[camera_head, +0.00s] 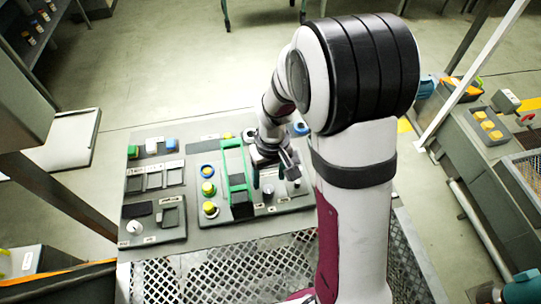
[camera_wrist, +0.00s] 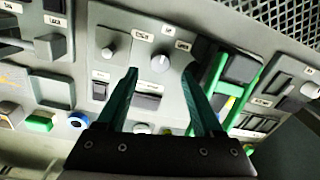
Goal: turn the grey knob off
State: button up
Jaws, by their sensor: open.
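A round light grey knob (camera_wrist: 160,62) with a label beside it is on the grey panel in the wrist view. A smaller grey knob (camera_wrist: 108,53) is to its left; which of the two the task means is not certain. In the head view, a grey knob (camera_head: 268,190) shows below my gripper. My gripper (camera_wrist: 160,72) is open and empty, with its two dark green fingers apart. In the wrist view the larger knob appears between the fingertips, seemingly beyond them; I cannot tell the gap. In the head view my gripper (camera_head: 285,163) is over the panel's right part.
A green handle frame (camera_head: 236,170) stands up from the panel left of my gripper. A white knob (camera_head: 134,227) and switches are on the left panel. Metal grating (camera_head: 235,265) lies in front.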

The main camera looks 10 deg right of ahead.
aim_at(271, 188)
notch_tip(271, 188, up, 11)
jog(key=shift+d, duration=0.25)
jog(key=shift+s, duration=0.1)
jog(key=s+a+r+m+y, duration=0.1)
jog(key=s+r+m, duration=0.2)
jog(key=s, duration=1.7)
jog(key=m, duration=0.4)
jog(key=shift+s+a+m, duration=0.2)
jog(key=shift+m, duration=0.2)
